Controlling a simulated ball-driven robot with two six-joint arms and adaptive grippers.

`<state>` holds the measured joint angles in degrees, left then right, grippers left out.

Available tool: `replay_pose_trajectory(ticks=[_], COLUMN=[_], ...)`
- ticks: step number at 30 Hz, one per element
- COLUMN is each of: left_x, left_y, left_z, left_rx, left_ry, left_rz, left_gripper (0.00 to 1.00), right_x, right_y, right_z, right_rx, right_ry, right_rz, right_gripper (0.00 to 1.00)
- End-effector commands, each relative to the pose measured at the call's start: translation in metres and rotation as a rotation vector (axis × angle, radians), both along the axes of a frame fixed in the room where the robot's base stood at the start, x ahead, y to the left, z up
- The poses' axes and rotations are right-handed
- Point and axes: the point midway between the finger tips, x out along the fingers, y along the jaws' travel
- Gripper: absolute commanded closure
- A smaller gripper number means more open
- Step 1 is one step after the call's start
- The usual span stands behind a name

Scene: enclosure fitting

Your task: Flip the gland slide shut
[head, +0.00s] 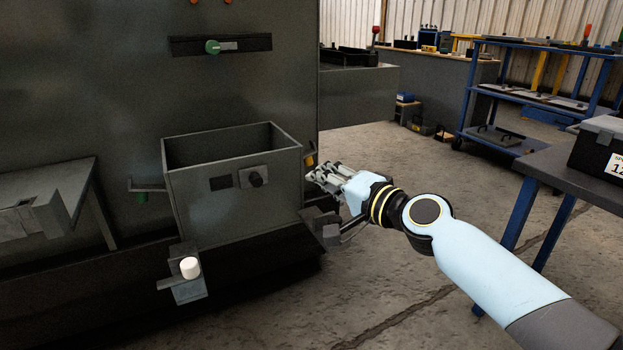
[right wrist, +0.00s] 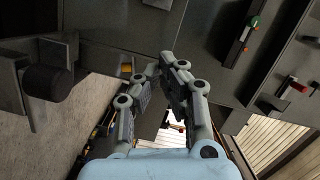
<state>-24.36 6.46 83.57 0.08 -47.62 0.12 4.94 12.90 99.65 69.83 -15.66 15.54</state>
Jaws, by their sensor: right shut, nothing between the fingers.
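The open grey box (head: 232,205) stands against the large dark enclosure panel (head: 250,90). Its front has a dark slot (head: 220,183) and, right of it, a small grey plate with a black knob (head: 256,179). This plate looks like the gland slide, standing beside the slot and leaving it uncovered; I cannot be sure of its name. My right gripper (head: 315,175) is just right of the box, near a small yellow piece (head: 311,160), and holds nothing. In the right wrist view its fingers (right wrist: 163,75) are close together. My left gripper is not in view.
A rail with a green knob (head: 213,47) is on the panel above. A white-capped bracket (head: 189,267) juts out below the box, and a grey bracket (head: 322,222) sits at its lower right. A table with a black case (head: 597,150) stands right. The floor between is clear.

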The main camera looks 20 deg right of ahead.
Motion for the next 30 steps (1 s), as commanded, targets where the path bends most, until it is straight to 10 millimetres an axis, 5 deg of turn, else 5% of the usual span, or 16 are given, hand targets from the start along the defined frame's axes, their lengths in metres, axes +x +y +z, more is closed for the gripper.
replay_pose_trajectory(ticks=[11,19,30], left_x=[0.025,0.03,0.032], left_y=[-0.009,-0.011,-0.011], left_z=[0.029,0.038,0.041], left_rx=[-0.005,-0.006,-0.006], left_ry=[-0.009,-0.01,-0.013], left_rz=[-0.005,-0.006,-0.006], left_gripper=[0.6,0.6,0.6], right_x=[0.077,0.076,0.075], right_y=[0.022,0.054,0.059], right_z=[-0.008,-0.017,-0.018], right_rx=[0.002,0.002,0.0], right_ry=[0.001,0.001,0.0], right_rz=[0.002,0.001,0.001], right_gripper=[1.0,1.0,1.0])
